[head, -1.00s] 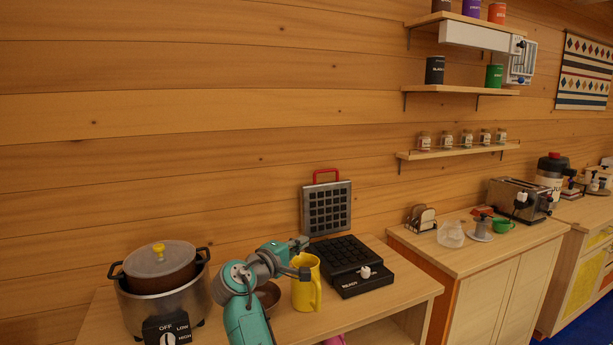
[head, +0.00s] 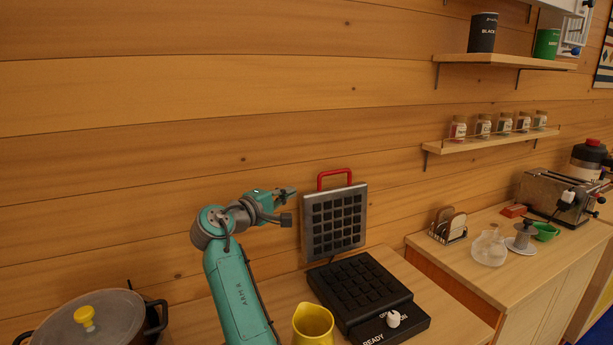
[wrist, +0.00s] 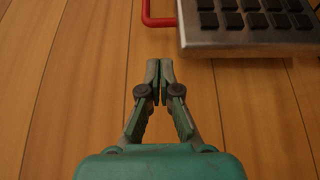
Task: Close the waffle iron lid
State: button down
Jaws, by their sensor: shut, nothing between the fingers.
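The waffle iron (head: 362,293) stands on the counter with its lid (head: 335,222) raised upright, close to the log wall. The lid is a silver plate with a dark grid on its inner face and a red handle (head: 335,177) at its top. In the wrist view the lid (wrist: 250,37) is at the upper right and the red handle (wrist: 147,12) at the top. My gripper (head: 290,202) is just left of the lid in the head view, near its upper part, apparently apart from it. In the wrist view my gripper (wrist: 160,66) has its fingertips together, holding nothing.
A yellow jug (head: 313,325) stands in front of the waffle iron's left side. A lidded pot (head: 90,320) is at the lower left. A toast rack (head: 448,226), glass vessel (head: 489,249) and toaster (head: 553,196) stand on the right counter. Shelves with jars hang above.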

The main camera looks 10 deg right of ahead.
aim_at(311, 182)
jog(key=x, duration=1)
jog(key=shift+w+a, duration=0.1)
jog(key=shift+w, duration=0.05)
